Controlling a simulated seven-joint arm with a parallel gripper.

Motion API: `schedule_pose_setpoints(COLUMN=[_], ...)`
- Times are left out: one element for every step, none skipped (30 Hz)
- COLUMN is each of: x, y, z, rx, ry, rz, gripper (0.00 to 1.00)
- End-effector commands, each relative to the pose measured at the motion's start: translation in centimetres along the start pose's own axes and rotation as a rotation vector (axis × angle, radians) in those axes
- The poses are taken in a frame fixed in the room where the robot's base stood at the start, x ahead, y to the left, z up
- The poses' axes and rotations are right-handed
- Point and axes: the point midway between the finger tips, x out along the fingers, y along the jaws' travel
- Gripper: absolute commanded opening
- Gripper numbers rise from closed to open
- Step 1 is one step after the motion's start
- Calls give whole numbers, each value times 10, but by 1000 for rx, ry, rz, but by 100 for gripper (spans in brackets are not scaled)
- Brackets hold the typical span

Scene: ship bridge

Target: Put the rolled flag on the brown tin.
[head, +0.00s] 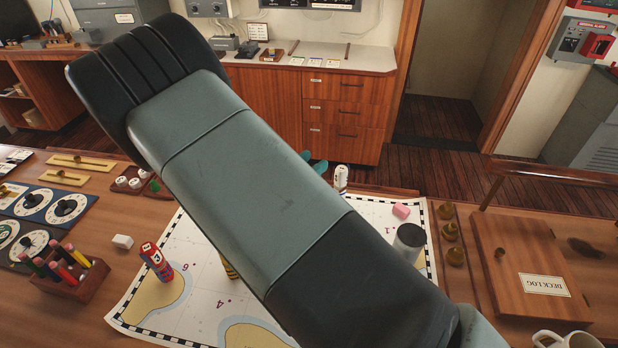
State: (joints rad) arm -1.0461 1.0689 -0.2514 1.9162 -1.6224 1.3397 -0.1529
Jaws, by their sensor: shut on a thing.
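My arm crosses the picture from lower right to upper left and covers the middle of the chart. Two small teal tips, which look like the fingers of my gripper (313,162), show past the arm's upper right edge. What lies between them is hidden behind the arm. I can make out neither the rolled flag nor the brown tin for certain.
A pencil box (75,285) is left. A deck log box (520,262) and mug (566,340) are right.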

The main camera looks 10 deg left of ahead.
Motion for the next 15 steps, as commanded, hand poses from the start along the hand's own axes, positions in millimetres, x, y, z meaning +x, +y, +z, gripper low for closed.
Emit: schedule_pose_setpoints(x=[0,0,0,0,0,0,0,0,0,0,0,0,0,0,0], y=[-1,-1,-1,-1,-1,-1,-1,-1,-1,-1,-1,-1,-1,-1,-1], z=[-6,-10,-16,-21,-26,-30,-33,-34,-34,-34,-34,-34,-34,-34,-34], rx=[-3,-3,-5,-4,-4,-3,-2,-1,-1,0,0,0,0,0,-1], ry=[0,0,0,0,0,0,0,0,0,0,0,0,0,0,0], rz=[-1,-1,-1,-1,-1,-2,-2,-2,-2,-2,-2,-2,-2,-1,-1], gripper=[0,0,0,0,0,0,0,0,0,0,0,0,0,0,0])
